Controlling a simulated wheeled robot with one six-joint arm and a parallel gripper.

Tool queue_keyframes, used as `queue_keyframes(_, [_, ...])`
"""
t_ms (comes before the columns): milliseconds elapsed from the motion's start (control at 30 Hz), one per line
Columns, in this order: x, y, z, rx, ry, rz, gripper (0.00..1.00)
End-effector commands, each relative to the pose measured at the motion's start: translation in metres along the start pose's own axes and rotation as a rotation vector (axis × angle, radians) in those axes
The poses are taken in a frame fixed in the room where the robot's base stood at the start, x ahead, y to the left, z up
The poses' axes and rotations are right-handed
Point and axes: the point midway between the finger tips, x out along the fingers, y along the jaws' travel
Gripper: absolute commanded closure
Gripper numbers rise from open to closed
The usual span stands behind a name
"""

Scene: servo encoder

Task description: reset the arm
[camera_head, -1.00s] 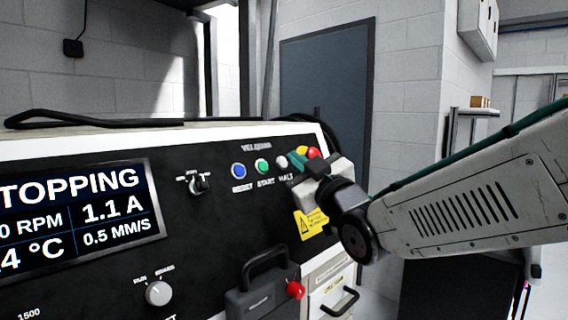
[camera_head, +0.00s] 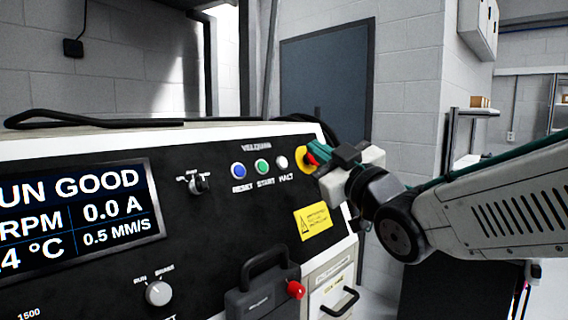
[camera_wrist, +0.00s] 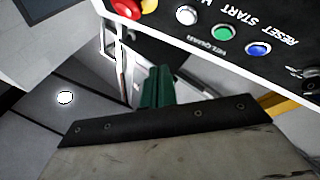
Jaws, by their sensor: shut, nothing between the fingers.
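My gripper (camera_head: 318,158) is in front of the right end of the black control panel (camera_head: 110,195), close to the red emergency button with its yellow collar, which it partly covers in the head view. The wrist view shows my gripper's green fingers (camera_wrist: 157,88) together and empty. There the red button (camera_wrist: 126,8) lies above and left of the fingertips, apart from them. The blue RESET button (camera_head: 238,170), green START button (camera_head: 262,167) and white HALT button (camera_head: 282,162) are uncovered. The screen (camera_head: 75,215) reads "UN GOOD" at its cut-off left, 0.0 A and 0.5 MM/S.
A yellow warning label (camera_head: 313,221) sits below my gripper. A black handled box with a red knob (camera_head: 296,290) stands out from the panel's lower part. A black cable (camera_head: 95,121) lies along the top. Open space shows before the blue door (camera_head: 328,80).

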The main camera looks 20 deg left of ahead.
Motion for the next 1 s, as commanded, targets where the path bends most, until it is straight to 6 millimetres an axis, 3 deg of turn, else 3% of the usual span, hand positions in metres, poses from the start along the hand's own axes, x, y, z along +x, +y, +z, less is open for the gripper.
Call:
queue_keyframes(733, [0.000,-0.001,0.006,0.009,-0.027,-0.005,1.00])
queue_keyframes(867, [-0.007,-0.009,0.043,0.042,-0.198,-0.028,1.00])
queue_keyframes(967, [-0.032,-0.018,0.089,0.089,-0.431,-0.052,1.00])
queue_keyframes(1000, [-0.049,-0.017,0.105,0.109,-0.533,-0.052,1.00])
